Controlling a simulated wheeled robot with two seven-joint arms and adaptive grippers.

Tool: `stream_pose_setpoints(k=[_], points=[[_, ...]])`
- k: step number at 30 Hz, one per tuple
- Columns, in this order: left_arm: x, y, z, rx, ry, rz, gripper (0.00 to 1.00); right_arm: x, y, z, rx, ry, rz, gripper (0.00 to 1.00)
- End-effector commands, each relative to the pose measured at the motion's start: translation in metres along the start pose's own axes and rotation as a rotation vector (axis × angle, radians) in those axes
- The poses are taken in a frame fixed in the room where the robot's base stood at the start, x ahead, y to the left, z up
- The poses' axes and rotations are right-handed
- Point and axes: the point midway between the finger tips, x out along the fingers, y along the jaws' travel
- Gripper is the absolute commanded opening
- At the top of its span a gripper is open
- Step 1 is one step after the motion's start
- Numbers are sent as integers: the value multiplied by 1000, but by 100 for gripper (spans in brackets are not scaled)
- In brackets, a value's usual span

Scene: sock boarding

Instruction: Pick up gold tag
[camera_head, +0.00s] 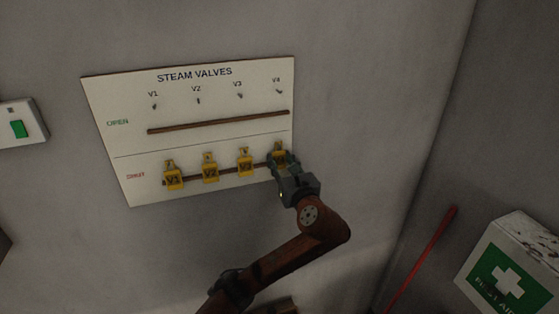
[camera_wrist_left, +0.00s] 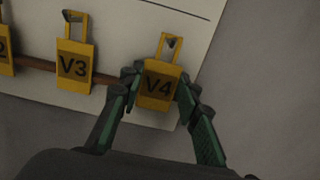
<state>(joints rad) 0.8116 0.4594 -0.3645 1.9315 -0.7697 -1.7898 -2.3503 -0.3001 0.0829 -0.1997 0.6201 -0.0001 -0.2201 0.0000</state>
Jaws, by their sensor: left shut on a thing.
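The gold tag marked V4 (camera_wrist_left: 159,86) hangs at the right end of the lower row on the steam valves board. In the head view its top (camera_head: 279,147) shows above my gripper. My left gripper (camera_wrist_left: 158,92) is shut on the V4 tag, with one finger at each side of it. In the head view the left gripper (camera_head: 284,164) reaches up to the board's lower right corner. Gold tags V3 (camera_head: 244,162), V2 (camera_head: 209,168) and V1 (camera_head: 172,176) hang to the left along the same row. My right gripper is not in view.
The white board (camera_head: 215,140) is on a grey wall, with an empty upper rail (camera_head: 220,122) marked OPEN above the lower SHUT row. A switch box (camera_head: 19,124) is at left. A first aid box (camera_head: 510,270) and red rod (camera_head: 425,255) are at right.

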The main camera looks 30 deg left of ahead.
Motion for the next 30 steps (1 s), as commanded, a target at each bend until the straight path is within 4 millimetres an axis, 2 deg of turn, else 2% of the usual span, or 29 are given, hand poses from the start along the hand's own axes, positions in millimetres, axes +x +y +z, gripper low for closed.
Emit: stream_pose_setpoints(k=[8,21,30], points=[[-23,-1,19,-5,-3,-3,21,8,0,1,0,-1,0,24],[-107,-2,61,-6,1,-7,21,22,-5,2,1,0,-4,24],[-136,-1,77,-1,0,-2,21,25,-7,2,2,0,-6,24]])
